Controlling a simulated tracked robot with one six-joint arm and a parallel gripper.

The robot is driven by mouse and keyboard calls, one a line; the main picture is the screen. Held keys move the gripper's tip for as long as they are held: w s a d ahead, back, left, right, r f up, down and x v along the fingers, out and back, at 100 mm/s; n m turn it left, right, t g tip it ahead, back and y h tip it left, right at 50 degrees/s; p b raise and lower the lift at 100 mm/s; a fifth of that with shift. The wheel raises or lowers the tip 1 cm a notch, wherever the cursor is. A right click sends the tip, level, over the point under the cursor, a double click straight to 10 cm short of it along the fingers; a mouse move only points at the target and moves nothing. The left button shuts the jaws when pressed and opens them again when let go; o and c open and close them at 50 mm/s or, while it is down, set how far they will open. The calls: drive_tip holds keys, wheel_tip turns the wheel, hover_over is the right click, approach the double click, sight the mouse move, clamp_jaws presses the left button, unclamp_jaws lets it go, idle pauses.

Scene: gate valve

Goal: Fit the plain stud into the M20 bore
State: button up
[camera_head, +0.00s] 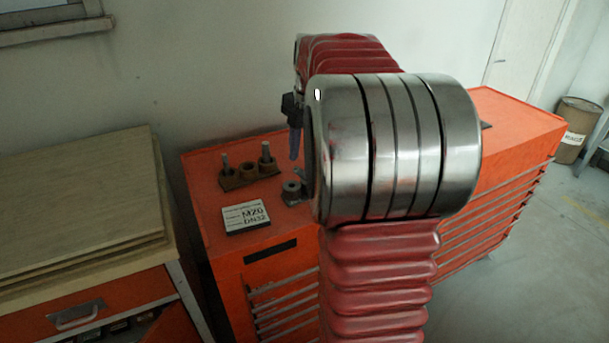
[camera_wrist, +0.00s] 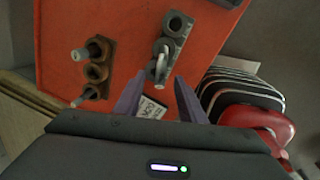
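A brown rack (camera_head: 247,171) stands on the orange cabinet top, with a stud at its left end (camera_head: 225,160) and another at its right end (camera_head: 266,151). In the wrist view the rack (camera_wrist: 97,73) has an empty middle socket between the two pale stud tips (camera_wrist: 79,54). I cannot tell which stud is plain. A grey block (camera_head: 291,191) with a round bore sits right of the rack; its bore (camera_wrist: 175,23) faces up in the wrist view.
A white card (camera_head: 246,218) reading M20 and DN32 lies in front of the rack. My arm hides much of the cabinet's middle. A wooden-topped bench (camera_head: 80,195) stands at the left. A bin (camera_head: 577,125) stands on the floor at the far right.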

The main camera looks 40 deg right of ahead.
sight(301, 171)
drive_tip(key=shift+w+f, duration=0.15)
drive_tip(key=shift+f, duration=1.15)
drive_tip(key=shift+w+f, duration=0.15)
drive_tip(key=shift+f, duration=1.15)
drive_tip(key=shift+c, duration=0.2)
clamp_jaws()
